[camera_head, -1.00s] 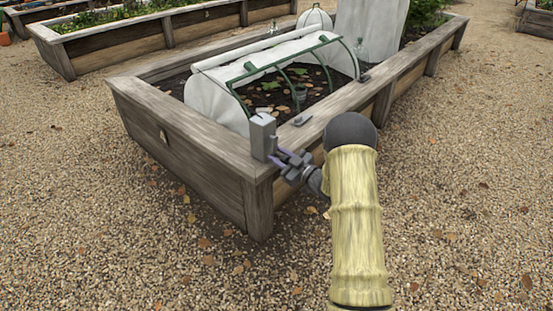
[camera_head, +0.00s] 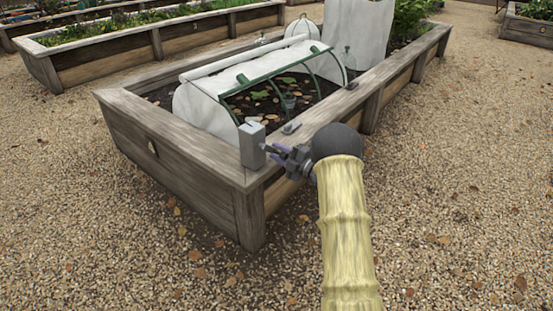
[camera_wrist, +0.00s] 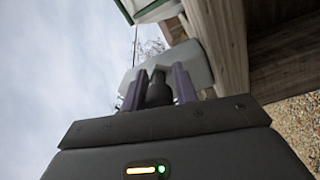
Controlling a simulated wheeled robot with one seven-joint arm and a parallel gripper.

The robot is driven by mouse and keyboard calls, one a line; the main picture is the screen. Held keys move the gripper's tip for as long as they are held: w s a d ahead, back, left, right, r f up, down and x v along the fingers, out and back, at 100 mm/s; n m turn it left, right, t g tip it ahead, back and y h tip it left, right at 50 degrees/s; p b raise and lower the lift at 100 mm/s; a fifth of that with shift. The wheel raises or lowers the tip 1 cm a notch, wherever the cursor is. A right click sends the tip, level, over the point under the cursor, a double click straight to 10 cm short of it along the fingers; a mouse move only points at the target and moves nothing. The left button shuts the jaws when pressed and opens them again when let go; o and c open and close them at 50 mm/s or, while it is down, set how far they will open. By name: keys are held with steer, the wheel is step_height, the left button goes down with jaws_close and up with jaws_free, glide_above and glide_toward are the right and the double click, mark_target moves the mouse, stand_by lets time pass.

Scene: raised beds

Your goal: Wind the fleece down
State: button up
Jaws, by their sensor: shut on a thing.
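The white fleece (camera_head: 207,106) covers the near end of a low hooped tunnel in the raised bed, with a roll (camera_head: 235,59) along the top. Its front side is open, showing green hoops, soil and leaves. A grey winder box (camera_head: 252,146) stands on the near corner of the bed's rim and shows pale in the wrist view (camera_wrist: 198,66). My gripper (camera_head: 266,150) is at the box's right side. In the wrist view my gripper (camera_wrist: 160,82) has its purple fingers shut on a dark knob (camera_wrist: 158,92) in front of the box.
The bed's wooden rim (camera_head: 170,128) runs close beside my arm. A small grey latch-like piece (camera_head: 291,128) lies on the rim right of the box. A pale upright panel (camera_head: 358,35) and glass cloches stand farther back.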

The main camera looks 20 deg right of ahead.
steer(key=shift+w+d+r+n+g+b, duration=0.1)
steer(key=shift+r+n+b, duration=0.25)
steer(key=shift+n, duration=0.8)
steer(key=shift+w+d+r+n+g+b, duration=0.15)
steer(key=shift+r+n, duration=0.3)
steer(key=shift+n, duration=0.65)
steer(key=shift+w+d+r+n+g+b, duration=0.1)
steer(key=shift+r+n+b, duration=0.3)
steer(key=shift+n, duration=0.75)
steer(key=o, duration=0.8)
steer(key=shift+o, duration=0.3)
steer(key=shift+r, duration=0.1)
steer(key=shift+d, duration=0.15)
